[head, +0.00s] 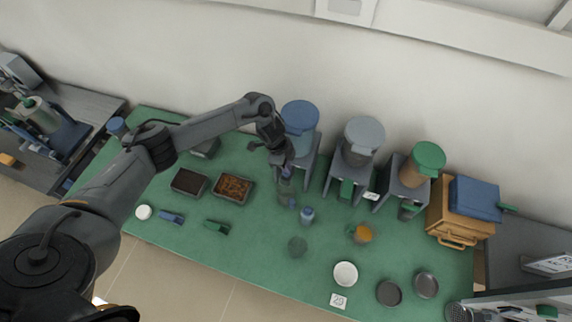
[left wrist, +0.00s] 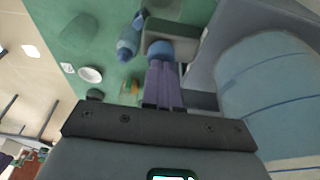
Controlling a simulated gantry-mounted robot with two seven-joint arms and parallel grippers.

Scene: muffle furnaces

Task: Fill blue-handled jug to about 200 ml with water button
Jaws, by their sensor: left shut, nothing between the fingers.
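The water dispenser has a blue lid (head: 299,115) and stands at the back of the green table. Its pale blue tank with dark level lines (left wrist: 268,80) fills the right of the left wrist view. A clear jug (head: 285,186) with a blue handle stands upright in front of it, partly hidden by my gripper; its water level is too small to read. My left gripper (head: 284,163) is shut and empty, above the jug at the dispenser's front. In the left wrist view its fingers (left wrist: 164,84) point at a rounded blue part, possibly the button (left wrist: 160,49); contact is unclear.
Dispensers with grey (head: 365,131) and green (head: 429,156) lids stand to the right. Two filled trays (head: 189,181) lie left. Bowls, including a white one (head: 345,273), occupy the front right.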

